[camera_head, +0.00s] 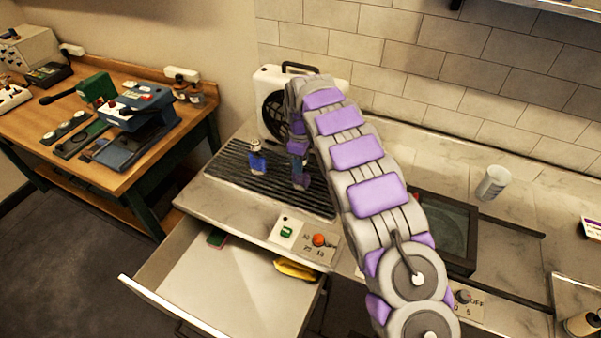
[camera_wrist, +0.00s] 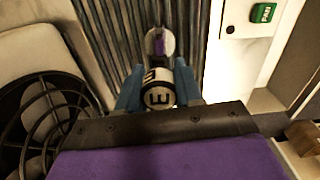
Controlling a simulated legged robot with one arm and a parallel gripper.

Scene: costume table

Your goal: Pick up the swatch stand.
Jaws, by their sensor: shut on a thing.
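In the wrist view, the blue fingers of my gripper (camera_wrist: 158,88) are shut on a small white and black cylinder with letters on it, which I take to be the swatch stand (camera_wrist: 158,95). A pale round piece with a purple part (camera_wrist: 158,44) shows just beyond the cylinder. I cannot tell whether it belongs to the same thing. In the head view my gripper (camera_head: 299,170) points down over the dark ribbed mat (camera_head: 225,172), and my arm hides much of what it holds. Whether the held thing touches the mat is not clear.
A small blue bottle (camera_head: 257,162) stands on the mat, left of my gripper. A fan (camera_head: 272,112) stands close behind. A switch panel (camera_head: 287,232) lies in front, above an open drawer (camera_head: 225,285). A cup (camera_head: 492,183) stands on the counter at right.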

